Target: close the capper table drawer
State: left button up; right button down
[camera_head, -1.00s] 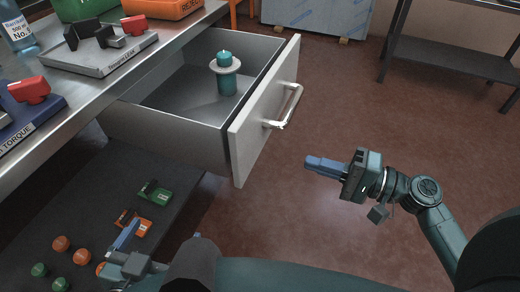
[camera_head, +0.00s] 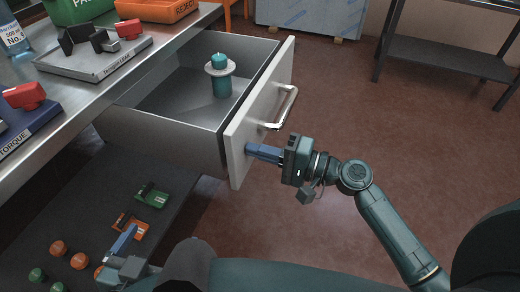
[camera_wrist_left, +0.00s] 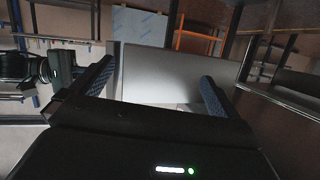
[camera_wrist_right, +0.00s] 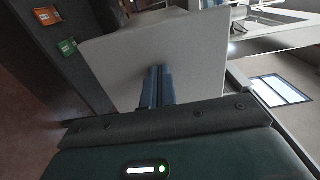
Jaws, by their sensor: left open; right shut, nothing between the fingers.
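The capper table drawer (camera_head: 215,135) is pulled out from under the steel tabletop in the head view. A teal cylindrical part with a pale disc (camera_head: 221,80) stands inside it. The drawer's front panel (camera_head: 240,152) carries a silver bar handle (camera_head: 283,110). My right gripper (camera_head: 250,150) is shut and empty, its fingertips at the outer face of the front panel, below the handle. In the right wrist view the shut fingers (camera_wrist_right: 157,85) point at the panel (camera_wrist_right: 180,55); exact contact is hard to tell. My left gripper (camera_head: 128,240) is open and empty at lower left; the left wrist view shows its spread fingers (camera_wrist_left: 155,85).
The tabletop (camera_head: 150,70) holds a grey torque stand (camera_head: 95,58), a blue torque unit (camera_head: 30,115) and an orange reject bin (camera_head: 155,8). A lower shelf (camera_head: 75,200) bears green and orange pieces. The floor right of the drawer is clear; a dark rack (camera_head: 445,60) stands beyond.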

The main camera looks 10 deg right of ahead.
aim_at(160, 123)
jog(key=shift+a, duration=0.1)
jog(key=x, duration=1.1)
jog(key=shift+w+a, duration=0.2)
jog(key=shift+w, duration=0.05)
jog(key=b+x, duration=0.2)
jog(key=x, duration=1)
jog(key=shift+f+b, duration=0.1)
jog(key=shift+b, duration=0.3)
jog(key=shift+w+a, duration=0.3)
jog(key=shift+a, duration=0.1)
pick_arm(q)
jog(key=shift+w+a+r+m+t+h, duration=0.1)
jog(key=shift+w+a+m+t+h, duration=0.15)
jog(key=shift+w+t, duration=0.3)
jog(key=shift+w+a+r+m+t+h, duration=0.1)
jog(key=shift+w+m+t+h, duration=0.2)
jog(key=shift+t, duration=0.35)
pick_arm(e)
jog(key=shift+r, duration=0.25)
jog(key=shift+a+r, duration=0.1)
pick_arm(q)
jog(key=shift+d+f, duration=0.1)
jog(key=shift+d, duration=0.05)
pick_arm(e)
jog(key=shift+s, duration=0.1)
